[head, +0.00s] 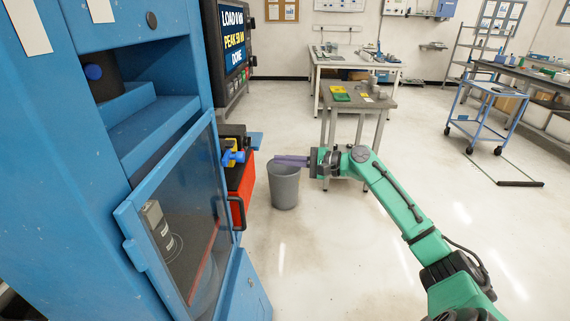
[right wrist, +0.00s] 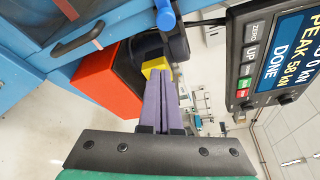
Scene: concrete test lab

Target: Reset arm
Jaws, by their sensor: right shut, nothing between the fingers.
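My right arm (head: 400,205) is green and reaches in from the lower right of the head view. Its right gripper (head: 277,159) has purple fingers pointing left, level with the top of a grey bin behind or below them. In the right wrist view the gripper (right wrist: 161,85) has its two purple fingers together, with nothing between them. A yellow part (right wrist: 154,67) lies beyond the fingertips; I cannot tell the gap. My left gripper does not show.
A blue machine (head: 70,140) with a clear door (head: 178,215) fills the left. A red box (head: 240,188) and the grey bin (head: 284,188) stand beside it. A display (head: 233,40) reads DONE. A small table (head: 358,102) stands behind; the floor at right is mostly clear.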

